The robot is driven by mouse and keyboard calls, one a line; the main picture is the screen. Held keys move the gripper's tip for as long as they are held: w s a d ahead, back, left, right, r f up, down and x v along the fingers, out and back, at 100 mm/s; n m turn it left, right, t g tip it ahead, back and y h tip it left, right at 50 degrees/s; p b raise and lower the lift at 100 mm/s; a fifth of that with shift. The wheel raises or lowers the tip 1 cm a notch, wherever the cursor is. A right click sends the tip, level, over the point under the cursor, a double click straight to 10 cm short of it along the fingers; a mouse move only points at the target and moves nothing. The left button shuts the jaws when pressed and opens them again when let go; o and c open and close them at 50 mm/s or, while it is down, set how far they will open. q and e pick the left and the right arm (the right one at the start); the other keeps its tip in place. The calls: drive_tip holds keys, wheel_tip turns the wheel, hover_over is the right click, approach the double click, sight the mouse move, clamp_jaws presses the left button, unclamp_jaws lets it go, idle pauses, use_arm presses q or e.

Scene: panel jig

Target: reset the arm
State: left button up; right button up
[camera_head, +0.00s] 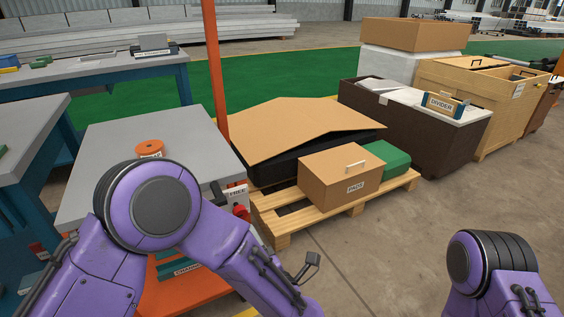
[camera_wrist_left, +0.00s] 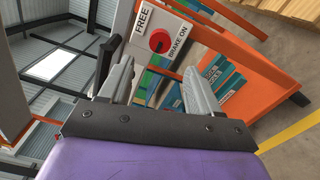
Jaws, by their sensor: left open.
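My left gripper (camera_wrist_left: 160,68) shows in the left wrist view with its two grey fingers apart and nothing between them. Beyond the fingers is a white brake plate (camera_wrist_left: 163,40) marked FREE and BRAKE ON, with a red knob (camera_wrist_left: 159,41); I see no contact with it. In the head view, my left arm (camera_head: 160,215) is bent in front of the grey-topped cart and its gripper is below the picture. My right arm (camera_head: 490,265) shows only in part at the bottom right; its gripper is out of view.
The grey-topped cart (camera_head: 105,150) carries an orange disc (camera_head: 150,148); its lower orange shelf (camera_head: 200,300) holds labelled items. A wooden pallet (camera_head: 285,228) bears a box marked PADS (camera_head: 340,175). A dark crate (camera_head: 400,130) stands behind. Floor is clear at right.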

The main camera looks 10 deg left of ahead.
use_arm(q)
drive_tip(key=s+a+f+m+g+h, duration=0.2)
drive_tip(key=f+m+h, duration=0.2)
drive_tip(key=f+m, duration=0.4)
drive_tip(key=s+a+f+m+g+h, duration=0.15)
drive_tip(key=f+m+h, duration=0.25)
drive_tip(key=f+m, duration=0.45)
drive_tip(key=s+a+f+m+g, duration=0.1)
drive_tip(key=s+a+f+g, duration=0.3)
drive_tip(key=s, duration=0.4)
drive_tip(key=s+a+f+m+g+y, duration=0.1)
drive_tip(key=s+a+f+m+g, duration=0.1)
drive_tip(key=s+a+f, duration=0.4)
drive_tip(key=s+a+f+m+g, duration=0.1)
drive_tip(key=s+a+f+g, duration=0.1)
drive_tip(key=s+a, duration=0.6)
wheel_tip(320, 180, up, 21)
drive_tip(key=s+d+p, duration=0.2)
drive_tip(key=p, duration=1.8)
drive_tip(key=shift+d+f+p, duration=0.15)
drive_tip(key=shift+p, duration=0.15)
